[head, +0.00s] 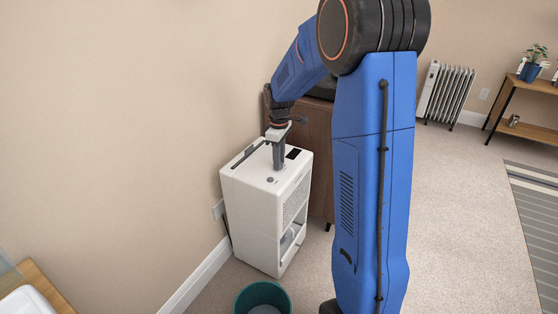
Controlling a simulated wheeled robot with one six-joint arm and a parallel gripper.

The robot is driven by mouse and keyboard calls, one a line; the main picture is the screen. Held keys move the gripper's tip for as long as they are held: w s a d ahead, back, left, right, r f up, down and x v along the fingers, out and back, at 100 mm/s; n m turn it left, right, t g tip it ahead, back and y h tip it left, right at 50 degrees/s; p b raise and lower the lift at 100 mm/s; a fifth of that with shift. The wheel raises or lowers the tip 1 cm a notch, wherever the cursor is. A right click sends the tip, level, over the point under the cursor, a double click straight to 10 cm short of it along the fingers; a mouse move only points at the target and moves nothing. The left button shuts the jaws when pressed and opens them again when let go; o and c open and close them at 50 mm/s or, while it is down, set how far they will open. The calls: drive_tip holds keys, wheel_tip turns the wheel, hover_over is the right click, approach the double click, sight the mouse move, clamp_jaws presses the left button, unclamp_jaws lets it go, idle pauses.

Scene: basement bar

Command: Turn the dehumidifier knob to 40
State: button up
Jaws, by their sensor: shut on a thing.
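The white dehumidifier (250,210) stands on the carpet by the left wall. A black panel (293,153), a dark slot and a small grey round part (270,180) show on its top. My gripper (278,166) points straight down onto the top, between the slot and the panel. It is shut on the dehumidifier knob, which its fingers hide. The knob's pointer and any numbers cannot be read.
A teal bin (263,298) stands in front of the dehumidifier. A brown cabinet (319,150) is close behind it, partly hidden by my arm. A white radiator (446,93) and a wooden shelf (535,85) stand farther back.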

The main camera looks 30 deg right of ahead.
drive_tip(key=m, duration=0.3)
drive_tip(key=shift+m, duration=2.1)
drive_tip(key=o, duration=1)
drive_tip(key=shift+o, duration=0.2)
drive_tip(key=shift+r, duration=0.15)
wheel_tip(320, 180, up, 17)
drive_tip(key=shift+r, duration=0.1)
